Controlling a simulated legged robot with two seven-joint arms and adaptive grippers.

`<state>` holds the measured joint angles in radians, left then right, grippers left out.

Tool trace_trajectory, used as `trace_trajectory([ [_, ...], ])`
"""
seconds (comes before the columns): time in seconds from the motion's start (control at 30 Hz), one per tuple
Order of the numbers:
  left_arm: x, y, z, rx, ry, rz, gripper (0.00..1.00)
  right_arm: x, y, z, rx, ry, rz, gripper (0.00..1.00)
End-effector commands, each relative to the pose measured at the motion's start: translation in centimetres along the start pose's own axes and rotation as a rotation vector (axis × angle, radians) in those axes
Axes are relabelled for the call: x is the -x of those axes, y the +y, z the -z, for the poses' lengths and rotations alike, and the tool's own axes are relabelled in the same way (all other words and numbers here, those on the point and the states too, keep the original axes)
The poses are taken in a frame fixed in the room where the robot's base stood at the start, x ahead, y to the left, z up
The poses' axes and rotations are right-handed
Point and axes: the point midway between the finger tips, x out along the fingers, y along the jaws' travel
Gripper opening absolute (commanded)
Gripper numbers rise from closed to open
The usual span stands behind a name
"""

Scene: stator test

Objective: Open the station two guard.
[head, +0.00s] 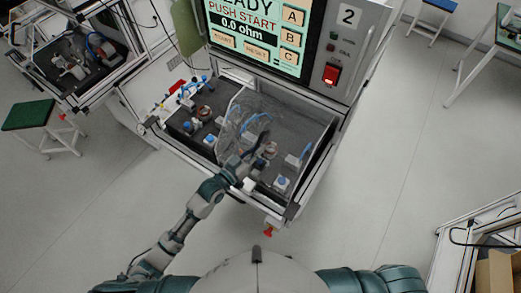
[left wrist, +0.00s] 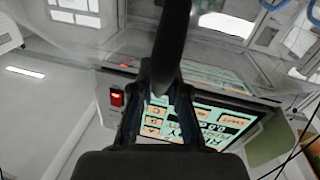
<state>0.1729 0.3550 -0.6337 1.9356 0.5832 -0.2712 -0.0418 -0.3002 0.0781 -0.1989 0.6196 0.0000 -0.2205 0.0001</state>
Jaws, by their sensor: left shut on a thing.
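My left gripper (head: 250,166) is at the front of the bay, by the guard's near edge. In the left wrist view its fingers (left wrist: 162,88) are shut on a dark bar, seemingly the guard handle (left wrist: 173,38). The exact contact is hidden. My right gripper is out of view.
A red switch (head: 332,74) is on the panel right of the screen. Blue-topped fixtures (head: 282,182) and cables lie in the bay. A similar station (head: 75,60) and a green stool (head: 28,115) are at left. Floor right of the station is clear.

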Motion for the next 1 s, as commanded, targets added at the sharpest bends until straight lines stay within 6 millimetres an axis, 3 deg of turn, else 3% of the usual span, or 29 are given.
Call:
trace_trajectory([
  [0.27,-0.4,0.4,0.0,-0.004,-0.001,0.002,0.00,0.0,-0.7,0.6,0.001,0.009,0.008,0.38],
  [0.3,-0.4,0.4,0.0,-0.004,-0.001,0.002,0.24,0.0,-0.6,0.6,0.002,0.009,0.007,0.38],
  [0.33,-0.4,0.4,0.0,-0.004,-0.001,0.002,0.26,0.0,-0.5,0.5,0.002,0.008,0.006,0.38],
  [0.67,0.0,0.3,-0.1,-0.004,-0.004,0.003,0.26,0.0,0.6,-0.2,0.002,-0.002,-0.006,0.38],
  [0.77,1.2,0.3,-0.3,-0.004,-0.006,0.003,0.26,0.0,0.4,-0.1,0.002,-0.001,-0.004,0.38],
  [1.0,6.5,0.4,-0.3,-0.005,-0.007,0.002,0.26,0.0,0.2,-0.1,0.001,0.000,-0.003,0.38],
])
